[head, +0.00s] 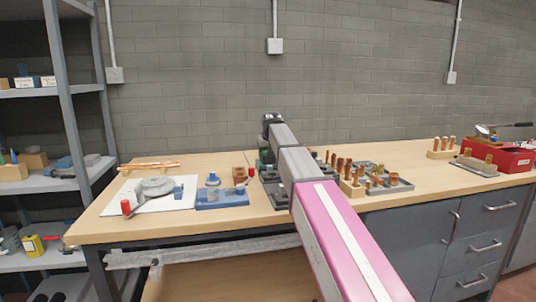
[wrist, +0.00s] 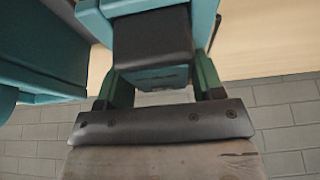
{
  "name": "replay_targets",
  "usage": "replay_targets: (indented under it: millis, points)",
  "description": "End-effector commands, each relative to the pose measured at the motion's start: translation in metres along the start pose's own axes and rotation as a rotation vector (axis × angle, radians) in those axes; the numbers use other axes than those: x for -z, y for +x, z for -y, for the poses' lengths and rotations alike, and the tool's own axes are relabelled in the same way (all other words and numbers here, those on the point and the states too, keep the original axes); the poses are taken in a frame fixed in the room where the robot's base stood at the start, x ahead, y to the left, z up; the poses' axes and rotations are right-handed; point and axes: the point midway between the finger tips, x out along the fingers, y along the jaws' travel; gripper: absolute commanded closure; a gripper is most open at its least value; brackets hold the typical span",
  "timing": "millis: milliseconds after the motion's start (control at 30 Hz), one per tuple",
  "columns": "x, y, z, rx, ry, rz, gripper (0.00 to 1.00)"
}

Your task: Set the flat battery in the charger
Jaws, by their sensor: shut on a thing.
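My gripper (wrist: 160,70) is shut on a teal and black block (wrist: 152,38) in the wrist view, with one green finger on each side of it. This block looks like the flat battery. A larger teal housing (wrist: 45,50) stands close beside it on the left; I cannot tell whether it is the charger or touches the block. In the head view my arm reaches over the middle of the bench, and its links hide the fingers and the held block. Dark green and grey parts show low beside the arm there, too small to name.
The wooden bench (head: 110,232) carries a white board (head: 180,203) with a grey disc, a blue tray (head: 235,200), and copper pieces in wooden holders (head: 352,188) right of my arm. A red box (head: 507,160) stands far right. Shelves (head: 75,92) are at left.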

Motion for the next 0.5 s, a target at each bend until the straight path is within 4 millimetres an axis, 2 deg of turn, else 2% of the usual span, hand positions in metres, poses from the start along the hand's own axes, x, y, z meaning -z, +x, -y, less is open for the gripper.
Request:
replay_targets:
  millis: [500]
  points:
    - [-0.0032, 0.0078, 0.0, 0.0, 0.0, -0.002, 0.74]
